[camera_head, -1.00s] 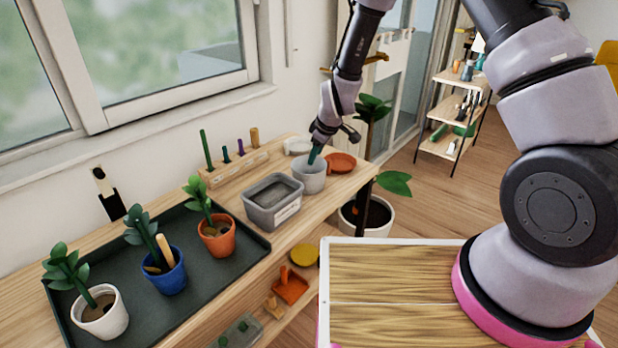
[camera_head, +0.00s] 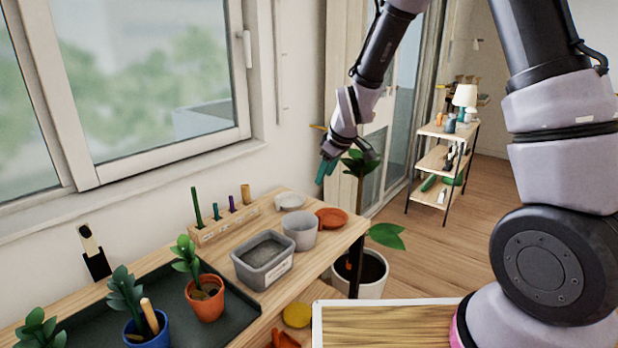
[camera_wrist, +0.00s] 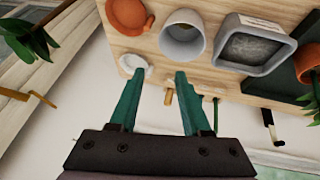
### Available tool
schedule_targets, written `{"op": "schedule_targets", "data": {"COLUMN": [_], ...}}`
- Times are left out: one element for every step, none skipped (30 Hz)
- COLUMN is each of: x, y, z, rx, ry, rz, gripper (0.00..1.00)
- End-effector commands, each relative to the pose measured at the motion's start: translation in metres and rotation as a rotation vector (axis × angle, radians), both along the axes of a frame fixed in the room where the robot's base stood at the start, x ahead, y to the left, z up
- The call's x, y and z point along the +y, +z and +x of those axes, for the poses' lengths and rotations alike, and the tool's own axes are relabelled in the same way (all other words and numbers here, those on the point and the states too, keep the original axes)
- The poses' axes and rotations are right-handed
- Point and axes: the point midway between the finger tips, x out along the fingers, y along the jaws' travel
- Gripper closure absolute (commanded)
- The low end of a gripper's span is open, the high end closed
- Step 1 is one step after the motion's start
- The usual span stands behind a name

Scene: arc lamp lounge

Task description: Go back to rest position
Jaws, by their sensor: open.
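My gripper (camera_head: 326,171) is in the air above the far right end of the wooden bench (camera_head: 340,238). Its two green fingers are apart with nothing between them, as the wrist view shows (camera_wrist: 156,92). Below it on the bench stand a light grey pot (camera_head: 301,232), an orange saucer (camera_head: 331,218) and a white dish (camera_head: 290,201). The wrist view also shows the grey pot (camera_wrist: 168,45), the orange saucer (camera_wrist: 128,14) and the white dish (camera_wrist: 135,64), all apart from the fingers.
A grey bin (camera_head: 262,260) stands beside the pot. A dark tray (camera_head: 240,315) holds potted plants. A rack (camera_head: 225,226) with upright tools is by the wall. A floor plant (camera_head: 372,271) stands off the bench's right end, close to my arm.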

Motion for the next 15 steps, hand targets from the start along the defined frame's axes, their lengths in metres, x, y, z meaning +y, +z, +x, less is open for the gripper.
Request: {"op": "schedule_targets", "data": {"x": [-0.016, -0.025, -0.036, -0.046, -0.054, -0.066, -0.075, -0.084, -0.096, -0.104, -0.112, -0.123, -0.131, -0.139, -0.149], "y": [0.03, 0.045, 0.064, 0.077, 0.091, 0.107, 0.119, 0.132, 0.146, 0.157, 0.167, 0.18, 0.189, 0.198, 0.208], "z": [-0.001, -0.004, -0.008, -0.012, -0.017, -0.024, -0.03, -0.036, -0.045, -0.053, -0.061, -0.072, -0.08, -0.09, -0.102], "rx": [-0.005, 0.0, 0.005, 0.011, 0.016, 0.021, 0.026, 0.029, 0.035, 0.039, 0.042, 0.047, 0.05, 0.052, 0.057], "ry": [-0.062, -0.101, -0.153, -0.192, -0.231, -0.282, -0.321, -0.36, -0.41, -0.449, -0.488, -0.538, -0.577, -0.616, -0.667], "rz": [0.034, 0.052, 0.079, 0.097, 0.117, 0.142, 0.161, 0.18, 0.203, 0.224, 0.243, 0.267, 0.286, 0.306, 0.331], "gripper": [0.52, 0.52, 0.52, 0.52, 0.52, 0.52, 0.52, 0.52, 0.52, 0.52, 0.52, 0.52, 0.52, 0.52, 0.52]}}
